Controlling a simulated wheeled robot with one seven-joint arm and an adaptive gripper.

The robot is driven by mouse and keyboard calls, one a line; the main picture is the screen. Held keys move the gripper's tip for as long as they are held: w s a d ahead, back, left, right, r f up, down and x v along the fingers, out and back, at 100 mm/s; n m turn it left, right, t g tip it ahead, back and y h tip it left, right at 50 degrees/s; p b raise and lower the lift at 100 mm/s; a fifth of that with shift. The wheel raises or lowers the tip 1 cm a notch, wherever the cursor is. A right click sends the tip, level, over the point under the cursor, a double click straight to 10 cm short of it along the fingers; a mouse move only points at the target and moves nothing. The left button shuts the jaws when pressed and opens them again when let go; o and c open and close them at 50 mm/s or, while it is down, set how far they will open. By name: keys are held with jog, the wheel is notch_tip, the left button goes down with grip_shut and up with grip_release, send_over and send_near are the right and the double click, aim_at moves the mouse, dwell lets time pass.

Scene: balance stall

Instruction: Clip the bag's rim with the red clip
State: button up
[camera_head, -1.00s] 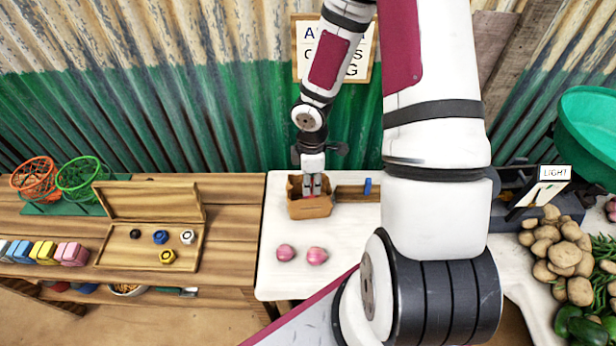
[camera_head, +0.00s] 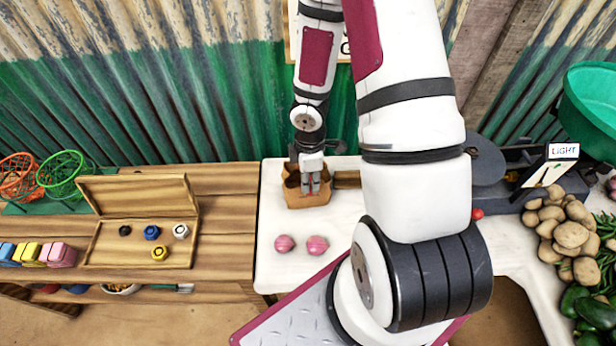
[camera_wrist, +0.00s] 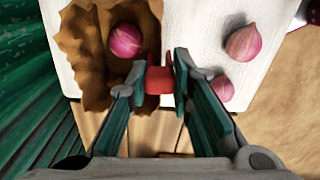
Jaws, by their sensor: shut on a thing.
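The brown paper bag (camera_head: 293,196) stands open on the white tabletop near the wall. It also shows in the wrist view (camera_wrist: 85,38), with crinkled sides and a pink onion (camera_wrist: 126,40) inside. In the wrist view my gripper (camera_wrist: 160,82) is shut on the red clip (camera_wrist: 160,80). The clip is close to the bag's edge, beside its lower right corner there. I cannot tell whether it touches the rim. The clip is hidden in the head view.
Two pink onions (camera_head: 300,245) lie on the white table in front of the bag. A wooden box (camera_head: 138,246) with coloured weights lies open on the left bench. A scale with a LIGHT sign (camera_head: 563,151) and potatoes (camera_head: 570,235) are at right.

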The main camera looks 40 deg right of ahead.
jog(key=o, duration=0.8)
jog(key=shift+o, duration=0.2)
jog(key=shift+r, duration=0.1)
notch_tip(320, 180, up, 12)
dwell(0.5)
notch_tip(320, 180, up, 7)
jog(key=p, duration=0.6)
dwell(0.4)
